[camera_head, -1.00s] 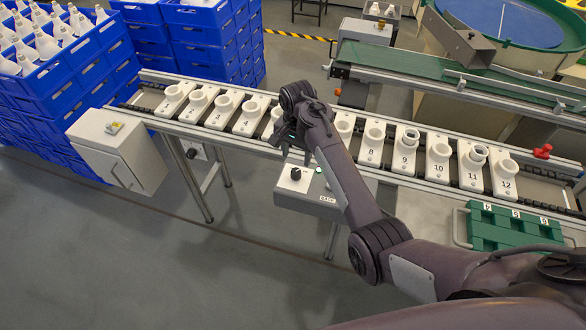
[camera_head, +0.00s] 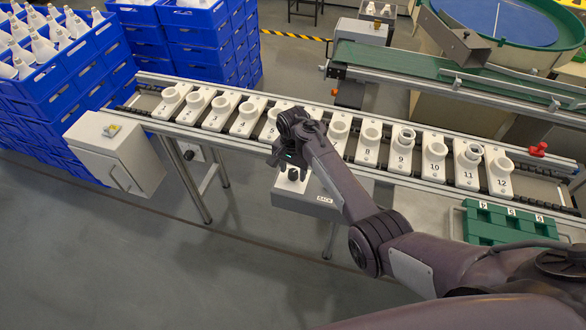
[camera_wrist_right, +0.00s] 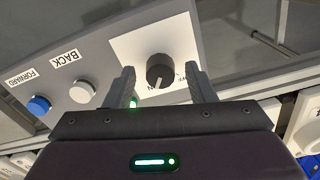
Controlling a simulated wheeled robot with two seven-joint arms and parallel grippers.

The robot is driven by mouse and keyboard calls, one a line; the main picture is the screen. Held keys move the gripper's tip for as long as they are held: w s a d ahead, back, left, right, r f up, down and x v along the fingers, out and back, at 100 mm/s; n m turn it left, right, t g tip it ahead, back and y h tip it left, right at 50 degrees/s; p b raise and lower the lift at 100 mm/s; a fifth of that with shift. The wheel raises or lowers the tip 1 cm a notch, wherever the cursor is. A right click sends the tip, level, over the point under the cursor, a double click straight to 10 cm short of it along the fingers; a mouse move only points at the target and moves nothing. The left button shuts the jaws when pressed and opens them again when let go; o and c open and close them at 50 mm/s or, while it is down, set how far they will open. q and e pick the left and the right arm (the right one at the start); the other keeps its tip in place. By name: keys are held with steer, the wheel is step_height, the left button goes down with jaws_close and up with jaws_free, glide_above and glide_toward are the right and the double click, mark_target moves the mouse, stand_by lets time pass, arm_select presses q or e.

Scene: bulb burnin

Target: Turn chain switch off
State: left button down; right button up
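The chain switch is a black rotary knob (camera_wrist_right: 160,72) on a white plate (camera_wrist_right: 188,38) of a grey control box. In the right wrist view its pale pointer mark is toward the "ON" lettering, and part of the other label shows beside it. My right gripper (camera_wrist_right: 163,85) is open, with one finger on each side of the knob; I cannot tell whether they touch it. In the head view my right gripper (camera_head: 284,158) is just above the control box (camera_head: 316,204), and the knob (camera_head: 293,174) shows below it. My left gripper is not in view.
A white button (camera_wrist_right: 82,91) marked BACK and a blue button (camera_wrist_right: 39,105) marked FORWARD are beside the knob. A conveyor (camera_head: 372,172) with numbered sockets runs behind the box. A green tray (camera_head: 480,226) is to the right, a grey cabinet (camera_head: 130,160) to the left.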

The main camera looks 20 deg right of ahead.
steer(key=c, duration=0.9)
steer(key=shift+o, duration=0.2)
steer(key=shift+r, duration=0.1)
steer(key=n+p, duration=0.1)
steer(key=n, duration=0.1)
steer(key=shift+r+n+p, duration=0.1)
steer(key=shift+n+p, duration=0.25)
steer(key=shift+n, duration=0.05)
steer(key=n+p, duration=0.1)
steer(key=n, duration=0.2)
steer(key=shift+n, duration=0.3)
steer(key=n+p, duration=0.1)
steer(key=n, duration=0.2)
steer(key=shift+n, duration=0.3)
steer(key=shift+n+p, duration=0.4)
steer(key=shift+n, duration=1.5)
